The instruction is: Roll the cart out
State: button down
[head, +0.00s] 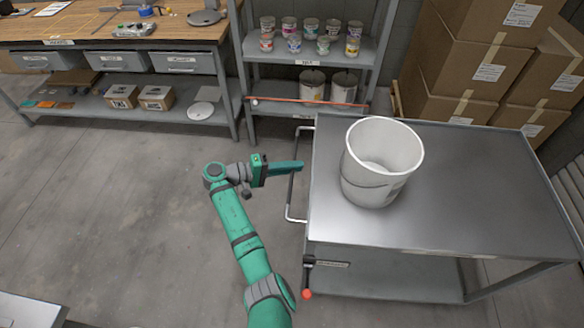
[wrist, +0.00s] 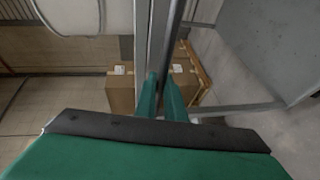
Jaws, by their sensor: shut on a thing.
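The cart (head: 470,190) is a grey metal one with a flat top and a lower shelf, standing at the right of the head view. Its bent handle bar (head: 289,198) sticks out from its left side. My gripper (head: 299,165) is at the upper part of this handle, shut on it. In the wrist view the two green fingers (wrist: 161,98) close around the dark bar (wrist: 173,42). A white bucket (head: 382,160) stands upright on the cart top near the handle end. It also shows, sideways, in the wrist view (wrist: 85,15).
A shelf rack (head: 305,60) with several cans stands close behind the cart, an orange-red bar across its front. Stacked cartons (head: 480,65) stand behind right. A lever with an orange-red knob (head: 306,294) is at the cart's front left corner. Floor (head: 120,200) at left is clear.

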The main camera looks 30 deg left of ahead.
jog(key=shift+d, duration=0.15)
jog(key=c, duration=1.9)
grip_release()
jog(key=shift+w, duration=0.1)
jog(key=shift+o, duration=0.2)
jog(key=shift+w+d, duration=0.1)
jog(key=shift+w, duration=0.1)
jog(key=v, duration=1)
jog(key=shift+s+a, duration=0.3)
jog(key=shift+r, duration=0.15)
